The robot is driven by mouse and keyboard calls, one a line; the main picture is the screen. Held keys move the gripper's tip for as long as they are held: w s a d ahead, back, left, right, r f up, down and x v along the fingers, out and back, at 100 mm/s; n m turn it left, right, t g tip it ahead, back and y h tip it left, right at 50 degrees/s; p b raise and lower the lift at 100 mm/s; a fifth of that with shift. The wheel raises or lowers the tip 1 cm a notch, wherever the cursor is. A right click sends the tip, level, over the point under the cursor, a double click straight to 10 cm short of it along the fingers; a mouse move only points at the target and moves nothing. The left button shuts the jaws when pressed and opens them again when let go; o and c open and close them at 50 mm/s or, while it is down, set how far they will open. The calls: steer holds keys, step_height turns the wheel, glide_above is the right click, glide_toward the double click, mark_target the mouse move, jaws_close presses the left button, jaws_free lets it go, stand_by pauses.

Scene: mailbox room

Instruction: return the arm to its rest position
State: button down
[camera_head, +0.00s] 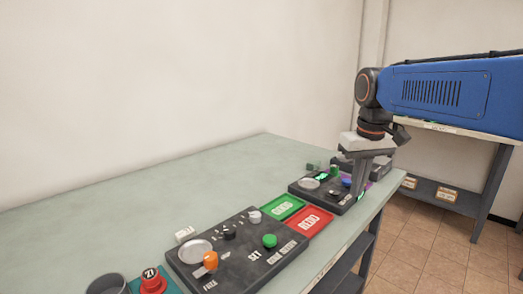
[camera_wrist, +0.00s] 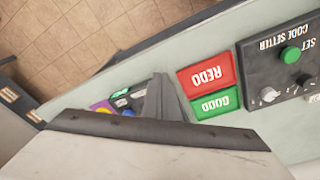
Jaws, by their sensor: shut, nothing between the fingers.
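My blue arm reaches in from the right in the head view, bent down at the wrist. My gripper (camera_head: 357,194) points down at the right end of the far dark control panel (camera_head: 322,195), covering part of it. Its fingers are shut with nothing between them. I cannot tell whether the tips touch the panel. In the wrist view my gripper (camera_wrist: 160,80) shows as a grey wedge beside the red REDO tray (camera_wrist: 207,76) and the green GOOD tray (camera_wrist: 216,103).
The nearer code setter panel (camera_head: 235,252) carries a green button (camera_head: 270,240) and an orange knob (camera_head: 210,260). A red button (camera_head: 152,281) stands at the front left. A second table (camera_head: 455,141) stands at the right.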

steer(key=s+d+f+m+t, duration=0.1)
steer(key=s+d+f, duration=0.1)
steer(key=s+f, duration=0.6)
steer(key=s+d+f+m+t, duration=0.1)
steer(key=s+d+f+t, duration=0.1)
steer(key=s+f, duration=0.6)
steer(key=s, duration=0.5)
steer(key=shift+s, duration=0.25)
